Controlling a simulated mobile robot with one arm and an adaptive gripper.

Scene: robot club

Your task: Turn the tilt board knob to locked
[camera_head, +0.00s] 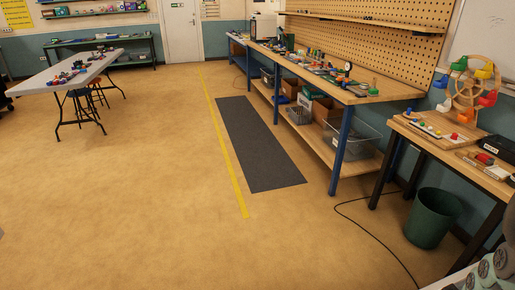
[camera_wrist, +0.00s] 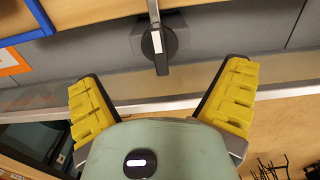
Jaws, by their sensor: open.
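In the wrist view a dark round knob (camera_wrist: 178,42) sits on a grey panel (camera_wrist: 225,32), with a dark bar across it running up and down the picture. A short white mark (camera_wrist: 157,42) shows on the bar. I cannot read any locked label beside it. My gripper (camera_wrist: 163,78) is open and empty, with its yellow ridged fingers spread either side of the bar's lower end. The knob lies beyond the fingertips, and no contact shows. The head view shows neither my gripper nor, clearly, the knob.
In the head view a long workbench (camera_head: 372,93) with small parts stands along the pegboard wall. A side table (camera_head: 487,171) stands at right, with a green bin (camera_head: 433,217) and a cable on the floor. A white table (camera_head: 93,68) stands at left.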

